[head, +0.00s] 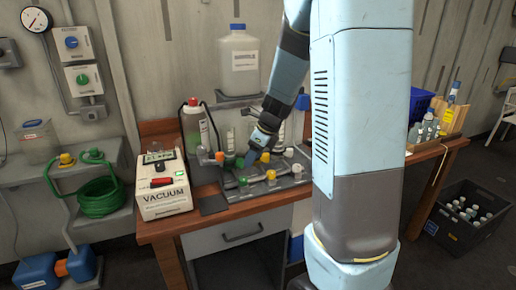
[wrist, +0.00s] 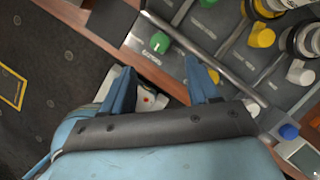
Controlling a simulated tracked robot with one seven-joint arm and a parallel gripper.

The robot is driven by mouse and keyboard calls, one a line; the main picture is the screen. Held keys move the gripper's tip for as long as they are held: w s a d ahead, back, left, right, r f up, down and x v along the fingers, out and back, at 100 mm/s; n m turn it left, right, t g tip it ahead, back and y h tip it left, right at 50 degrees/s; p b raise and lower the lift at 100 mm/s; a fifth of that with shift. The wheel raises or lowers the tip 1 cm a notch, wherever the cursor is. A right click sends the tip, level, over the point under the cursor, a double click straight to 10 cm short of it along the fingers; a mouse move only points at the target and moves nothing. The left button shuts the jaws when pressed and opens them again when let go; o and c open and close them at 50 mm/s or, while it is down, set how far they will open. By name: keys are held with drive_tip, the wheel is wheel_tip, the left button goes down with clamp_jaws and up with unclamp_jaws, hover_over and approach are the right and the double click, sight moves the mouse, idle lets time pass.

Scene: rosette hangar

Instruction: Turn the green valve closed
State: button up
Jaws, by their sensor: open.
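The green valve (wrist: 160,43) is a small green knob on a dark grey labelled panel in the wrist view. A green knob (head: 243,182) also shows on the front of the bench panel in the head view. My gripper (wrist: 158,70) is open, with two blue fingers pointing toward the green valve. The valve lies just past the fingertips, roughly between their lines, and nothing is between the fingers. In the head view my gripper (head: 252,157) reaches down over the panel; whether it touches a knob cannot be told.
Yellow (wrist: 262,38) and white (wrist: 300,72) knobs sit near the green one on the panel. A vacuum box (head: 162,188) stands left of it on the wooden bench. A white jug (head: 239,62) stands on a shelf behind. A bottle crate (head: 468,215) is on the floor at right.

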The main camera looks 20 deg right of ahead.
drive_tip(key=shift+v, duration=1.75)
drive_tip(key=s+a+r+n+h, duration=0.1)
drive_tip(key=s+r+n, duration=0.3)
drive_tip(key=s+n, duration=0.4)
drive_tip(key=s+a+r+n+t+h, duration=0.1)
drive_tip(key=s+r+n, duration=0.3)
drive_tip(key=s+n, duration=0.4)
drive_tip(key=s+a+r+n+t+h, duration=0.1)
drive_tip(key=s+a+r+n, duration=0.2)
drive_tip(key=s+r+n, duration=0.2)
drive_tip(key=shift+s+n, duration=1.65)
drive_tip(key=shift+n, duration=1.45)
